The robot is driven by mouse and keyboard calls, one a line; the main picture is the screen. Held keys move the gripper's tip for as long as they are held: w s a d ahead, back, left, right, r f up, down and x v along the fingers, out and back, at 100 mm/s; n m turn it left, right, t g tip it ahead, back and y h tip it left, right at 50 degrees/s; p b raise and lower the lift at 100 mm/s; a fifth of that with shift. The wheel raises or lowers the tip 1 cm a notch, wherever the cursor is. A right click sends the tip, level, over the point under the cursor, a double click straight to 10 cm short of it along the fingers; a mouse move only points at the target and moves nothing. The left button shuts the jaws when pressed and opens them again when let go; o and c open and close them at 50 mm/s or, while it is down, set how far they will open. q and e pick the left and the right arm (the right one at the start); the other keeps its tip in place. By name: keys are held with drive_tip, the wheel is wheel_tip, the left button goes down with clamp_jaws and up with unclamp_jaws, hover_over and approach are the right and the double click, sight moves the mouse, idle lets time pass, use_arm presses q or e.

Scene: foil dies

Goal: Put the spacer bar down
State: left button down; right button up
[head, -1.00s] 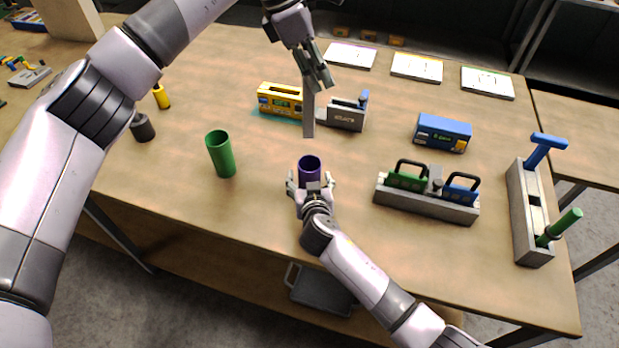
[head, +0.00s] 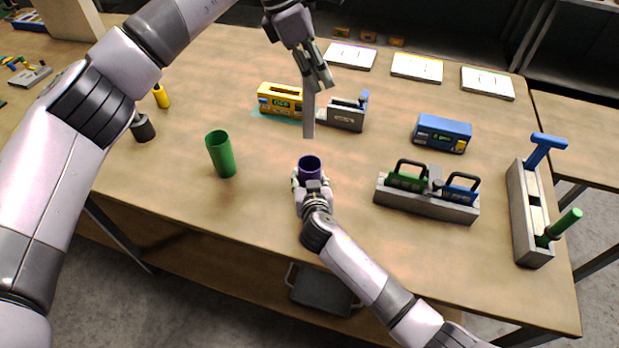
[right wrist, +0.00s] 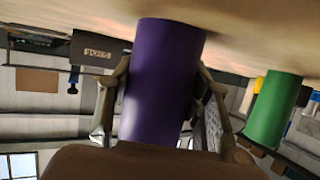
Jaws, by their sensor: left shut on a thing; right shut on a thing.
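My left gripper (head: 312,78), at the top middle of the head view, is shut on the grey spacer bar (head: 308,115). The bar hangs down from the fingers, above the table and in front of the yellow machine (head: 281,100) and the grey block (head: 346,115). I cannot tell whether its lower end touches anything. My right gripper (head: 311,183) is shut on the purple cylinder (head: 309,163), which stands on the table. In the right wrist view the fingers lie on both sides of the purple cylinder (right wrist: 163,80).
A green cylinder (head: 220,154) stands to the left. A blue box (head: 442,133), a grey rack (head: 425,203) with green and blue handled pieces, and a grey holder (head: 524,215) are to the right. Three white cards (head: 417,67) lie at the back. The table's middle right is clear.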

drive_tip(key=c, duration=0.3)
use_arm(q)
drive_tip(key=n, duration=0.1)
drive_tip(key=n+t, duration=0.1)
drive_tip(key=shift+w+a+f+n, duration=0.1)
drive_tip(key=shift+a+f+n, duration=0.05)
drive_tip(key=shift+f+n, duration=0.2)
use_arm(e)
drive_tip(key=shift+c, duration=0.3)
use_arm(q)
drive_tip(key=n+t+y, duration=0.1)
drive_tip(key=n, duration=0.2)
drive_tip(key=n+t+y, duration=0.1)
drive_tip(key=n, duration=0.3)
drive_tip(key=w+n+t+y, duration=0.1)
drive_tip(key=n, duration=0.3)
drive_tip(key=shift+w+a+f, duration=0.1)
drive_tip(key=shift+a+f, duration=0.25)
wheel_tip(320, 180, down, 18)
drive_tip(key=shift+r, duration=0.2)
drive_tip(key=shift+n, duration=0.25)
